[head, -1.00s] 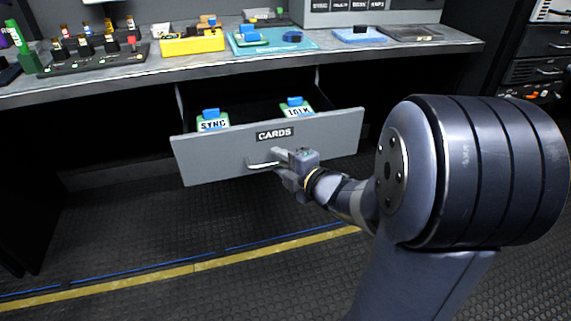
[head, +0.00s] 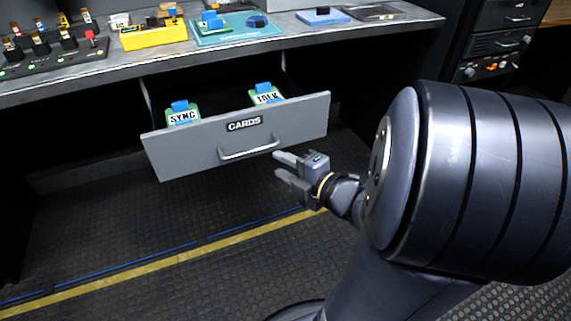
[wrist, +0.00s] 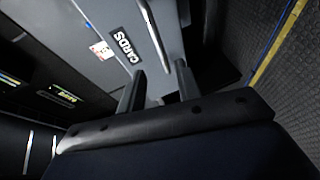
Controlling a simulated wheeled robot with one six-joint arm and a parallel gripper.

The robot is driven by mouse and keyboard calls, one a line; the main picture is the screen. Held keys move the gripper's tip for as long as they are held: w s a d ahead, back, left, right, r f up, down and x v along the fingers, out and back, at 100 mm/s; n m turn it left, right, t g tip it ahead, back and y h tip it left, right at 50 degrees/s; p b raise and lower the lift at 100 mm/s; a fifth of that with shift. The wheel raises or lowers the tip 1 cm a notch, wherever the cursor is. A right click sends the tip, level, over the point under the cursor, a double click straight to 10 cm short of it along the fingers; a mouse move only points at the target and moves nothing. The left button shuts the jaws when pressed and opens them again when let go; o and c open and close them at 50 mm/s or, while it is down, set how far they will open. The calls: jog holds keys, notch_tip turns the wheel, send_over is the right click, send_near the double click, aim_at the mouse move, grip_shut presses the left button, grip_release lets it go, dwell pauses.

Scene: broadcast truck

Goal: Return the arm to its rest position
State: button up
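My gripper (head: 282,164) is open and empty, just right of and a little below the drawer handle (head: 248,150), apart from it. In the wrist view my gripper (wrist: 158,84) shows two separated fingers with nothing between them, pointing toward the drawer front. My arm reaches in from the right of the head view. The grey drawer (head: 185,157), labelled CARDS, stands pulled out under the counter. It holds a card marked SYNC (head: 183,116) on the left and a card marked TALK (head: 266,97) on the right, each with a blue top.
The counter (head: 120,70) above carries a yellow block (head: 152,38), a teal mat (head: 210,40), a blue pad (head: 322,16) and a switch panel (head: 50,60). A dark equipment rack (head: 495,45) stands at the right. The floor before the drawer is clear.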

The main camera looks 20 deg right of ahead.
aim_at(256, 152)
dwell(0.5)
jog(key=shift+b+x, duration=1.5)
jog(key=shift+x, duration=4.05)
jog(key=shift+d, duration=0.1)
